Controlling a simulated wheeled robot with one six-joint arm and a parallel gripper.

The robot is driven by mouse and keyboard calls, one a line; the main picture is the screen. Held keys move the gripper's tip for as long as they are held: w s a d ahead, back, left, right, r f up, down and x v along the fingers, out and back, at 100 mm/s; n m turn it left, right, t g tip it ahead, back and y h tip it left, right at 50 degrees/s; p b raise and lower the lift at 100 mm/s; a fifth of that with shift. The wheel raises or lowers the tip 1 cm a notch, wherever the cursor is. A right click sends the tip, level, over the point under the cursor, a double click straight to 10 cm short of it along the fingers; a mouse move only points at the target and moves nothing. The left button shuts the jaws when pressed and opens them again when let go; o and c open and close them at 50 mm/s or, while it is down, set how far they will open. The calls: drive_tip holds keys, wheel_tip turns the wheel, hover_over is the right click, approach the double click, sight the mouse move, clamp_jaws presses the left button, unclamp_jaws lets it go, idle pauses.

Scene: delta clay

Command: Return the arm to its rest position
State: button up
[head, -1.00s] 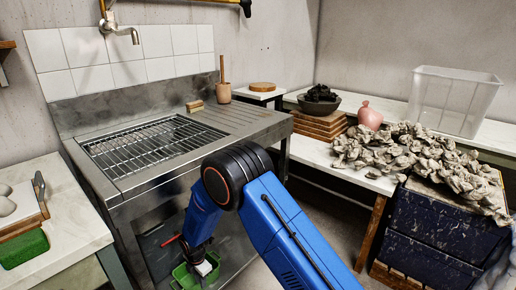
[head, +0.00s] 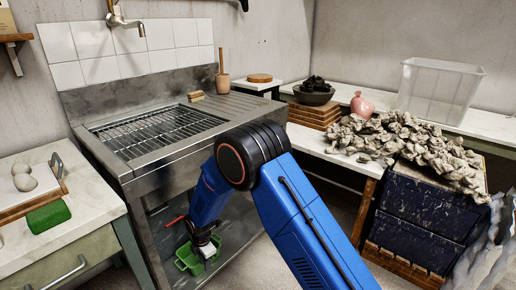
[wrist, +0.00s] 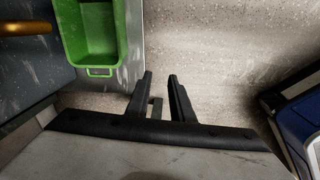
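My blue arm (head: 300,225) reaches from the lower right of the head view and bends down in front of the metal sink unit. My gripper (wrist: 160,78) points downward in the wrist view. Its two black fingers stand apart with nothing between them but floor. In the head view the fingers are too small and covered to make out. A green bin (wrist: 88,30) lies to the left of the fingers, apart from them. It also shows below my wrist in the head view (head: 186,262), partly hidden.
The metal sink unit (head: 185,150) with a wire rack stands close behind my arm. A white-topped cabinet (head: 90,205) is at left. A dark blue chest (head: 425,215) bears grey clay lumps (head: 420,145) at right. Speckled floor (wrist: 230,50) is clear beside the fingers.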

drive_tip(key=w+d+r+m, duration=0.1)
drive_tip(key=d+r+m, duration=0.2)
drive_tip(key=d+r, duration=0.45)
drive_tip(key=w+d+r+m, duration=0.2)
drive_tip(key=d+r, duration=0.3)
drive_tip(key=r, duration=0.5)
drive_tip(key=s+d+r+m+t, duration=0.1)
drive_tip(key=s+d+r+m, duration=0.15)
drive_tip(key=d+r, duration=0.55)
drive_tip(key=s+d+r+m+t, duration=0.1)
drive_tip(key=s+d+r+m, duration=0.1)
drive_tip(key=d+r+m, duration=0.4)
drive_tip(key=s+d+r+m+t, duration=0.1)
drive_tip(key=s+d+r+m, duration=0.2)
drive_tip(key=s+d+r, duration=0.4)
drive_tip(key=s+d+r+m, duration=0.35)
drive_tip(key=s+d, duration=0.25)
drive_tip(key=d, duration=0.4)
drive_tip(key=s+d+m, duration=0.3)
drive_tip(key=s+d, duration=0.1)
drive_tip(key=s, duration=0.4)
drive_tip(key=s+d+r+m+t, duration=0.1)
drive_tip(key=s+d+m, duration=0.2)
drive_tip(key=s, duration=0.5)
drive_tip(key=shift+d+h, duration=0.3)
drive_tip(key=shift+d, duration=0.1)
drive_tip(key=shift+o, duration=1)
